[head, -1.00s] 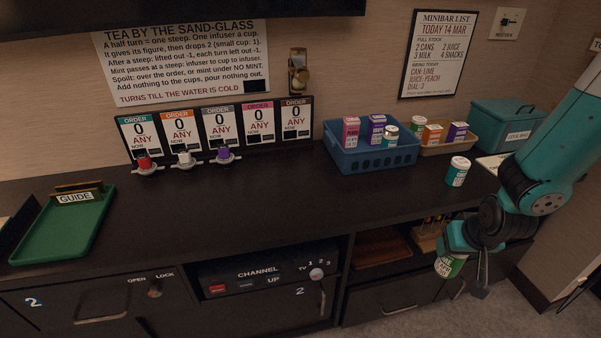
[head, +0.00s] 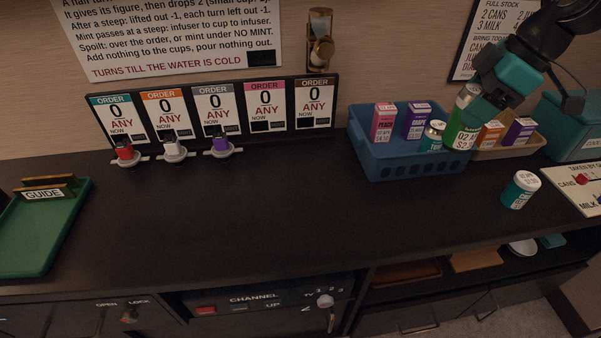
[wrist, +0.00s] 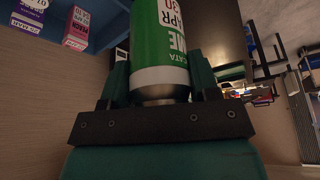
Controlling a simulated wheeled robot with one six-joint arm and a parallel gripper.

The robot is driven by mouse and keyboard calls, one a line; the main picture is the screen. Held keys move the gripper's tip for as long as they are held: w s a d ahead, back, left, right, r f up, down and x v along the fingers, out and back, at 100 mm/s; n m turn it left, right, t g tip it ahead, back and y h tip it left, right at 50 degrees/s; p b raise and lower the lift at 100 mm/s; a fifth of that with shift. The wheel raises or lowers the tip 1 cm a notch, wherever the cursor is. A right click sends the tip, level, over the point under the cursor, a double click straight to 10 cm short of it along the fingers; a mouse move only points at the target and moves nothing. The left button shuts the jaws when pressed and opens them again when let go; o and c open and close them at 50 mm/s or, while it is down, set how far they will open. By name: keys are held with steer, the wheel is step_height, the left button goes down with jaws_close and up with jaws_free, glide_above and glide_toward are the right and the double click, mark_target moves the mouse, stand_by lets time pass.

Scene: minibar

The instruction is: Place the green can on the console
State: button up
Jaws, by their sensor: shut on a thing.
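The green can (head: 461,118) is held in my gripper (head: 479,100) above the right edge of the blue basket. In the wrist view the green and white can (wrist: 160,50) sits between the two fingers of my gripper (wrist: 160,85), which are shut on it. The console (head: 150,250) is the long dark top that runs across the head view. The can is raised clear of the bare console top. Its lower end overlaps the basket edge in the picture, and I cannot tell the gap between them.
The blue basket (head: 395,165) holds a peach carton (head: 383,122), a grape carton (head: 416,120) and a small can (head: 433,136). A tan basket (head: 508,148) stands to its right. A white and teal can (head: 520,189) stands on the console. A green tray (head: 45,235) lies far left. The console's middle is clear.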

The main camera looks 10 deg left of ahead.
steer(key=shift+r, duration=0.25)
step_height(320, 180, down, 20)
steer(key=shift+d+f+b, duration=0.1)
steer(key=shift+b, duration=0.35)
steer(key=shift+f, duration=0.1)
steer(key=o, duration=1)
steer(key=shift+o, duration=0.2)
